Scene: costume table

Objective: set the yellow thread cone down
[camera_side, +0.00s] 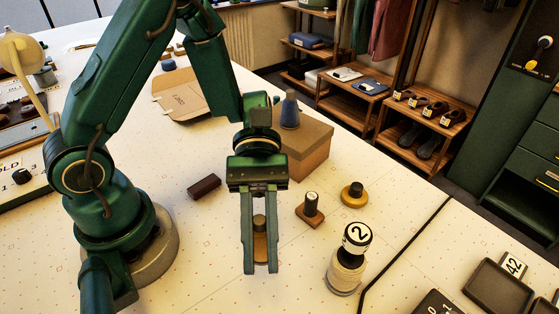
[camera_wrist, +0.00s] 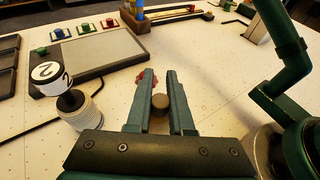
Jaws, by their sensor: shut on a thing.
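The yellow thread cone (camera_side: 261,247), ochre with a dark brown top, is between the fingers of my gripper (camera_side: 248,268) in the side view. My gripper points down and is shut on it, with one finger on each side. In the wrist view the cone's dark round top (camera_wrist: 159,104) shows between the two fingers (camera_wrist: 160,78); the rest of it is hidden below. I cannot tell whether its bottom touches the table.
Right of my gripper stand a wooden stamp (camera_side: 310,211), a yellow disc with a dark knob (camera_side: 354,194) and a white spool marked 2 (camera_side: 346,272). A dark block (camera_side: 204,187) lies left. Behind is a cardboard box (camera_side: 307,142) bearing a blue cone (camera_side: 289,112).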

